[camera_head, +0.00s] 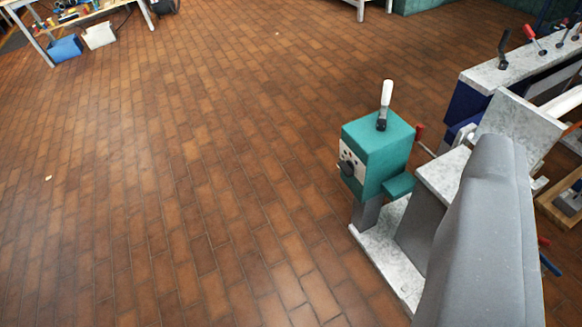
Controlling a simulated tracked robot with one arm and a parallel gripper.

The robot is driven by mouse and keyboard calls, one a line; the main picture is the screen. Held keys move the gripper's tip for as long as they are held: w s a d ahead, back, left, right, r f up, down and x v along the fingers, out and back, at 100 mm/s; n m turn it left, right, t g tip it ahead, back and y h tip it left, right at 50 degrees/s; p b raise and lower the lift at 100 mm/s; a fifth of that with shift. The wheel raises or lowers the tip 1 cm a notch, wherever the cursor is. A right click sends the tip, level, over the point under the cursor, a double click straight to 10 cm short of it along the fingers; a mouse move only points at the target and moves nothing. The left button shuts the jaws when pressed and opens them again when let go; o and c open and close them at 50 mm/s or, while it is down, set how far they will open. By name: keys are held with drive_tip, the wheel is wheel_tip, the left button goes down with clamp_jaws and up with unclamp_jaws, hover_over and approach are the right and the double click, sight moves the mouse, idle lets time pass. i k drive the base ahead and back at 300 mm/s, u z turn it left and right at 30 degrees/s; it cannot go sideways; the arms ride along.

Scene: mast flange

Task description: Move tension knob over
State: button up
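A teal box-shaped machine head (385,148) stands right of the picture's middle on a grey post. A dark round knob (348,167) sits on the pale plate on its left face; it may be the tension knob, but no label can be read. A lever with a white handle (386,93) stands upright on top of the box. A red-tipped rod sticks out at its right side. My gripper does not show in this view, and nothing is seen touching the knob or lever.
A light stone-like base (382,250) lies under the machine. A large grey rounded shape hides much of the lower right. A bench (520,66) with levers stands at the upper right. Blue (65,48) and white (99,36) bins sit at the upper left. The brick floor (190,180) is largely clear.

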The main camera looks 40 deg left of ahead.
sight(347, 167)
drive_tip(key=u, duration=0.2)
drive_tip(key=i, duration=1)
drive_tip(key=z, duration=0.05)
